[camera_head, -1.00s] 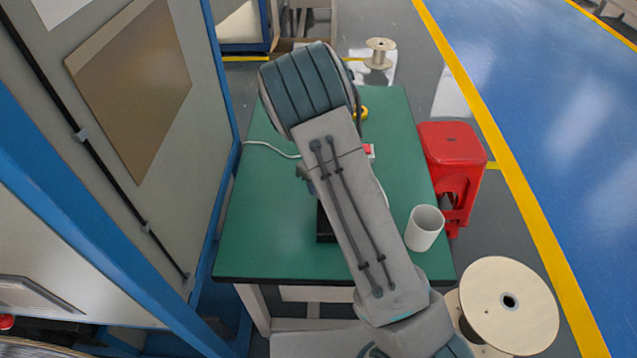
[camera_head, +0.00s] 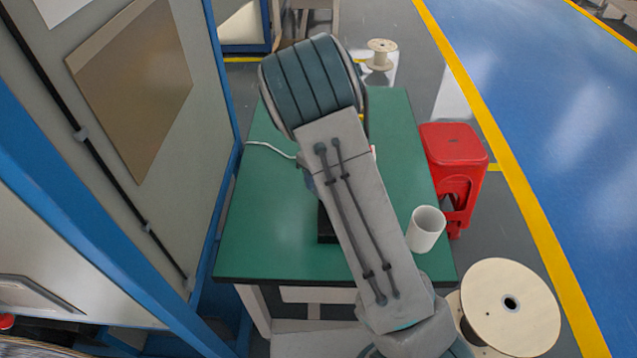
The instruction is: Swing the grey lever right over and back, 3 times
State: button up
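The grey lever cannot be made out; my own arm crosses the middle of the table and hides what lies behind it. A black block (camera_head: 325,224) on the green table (camera_head: 265,225) shows only in part at the left edge of my arm. I cannot tell whether it belongs with the lever. My gripper is not in view, hidden behind my arm.
A white cup (camera_head: 425,230) stands near the table's right edge. A white cable (camera_head: 268,148) lies at the table's left. A red stool (camera_head: 453,147) stands right of the table, a wooden spool (camera_head: 490,300) at front right. A blue-framed cabinet (camera_head: 120,215) is close on the left.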

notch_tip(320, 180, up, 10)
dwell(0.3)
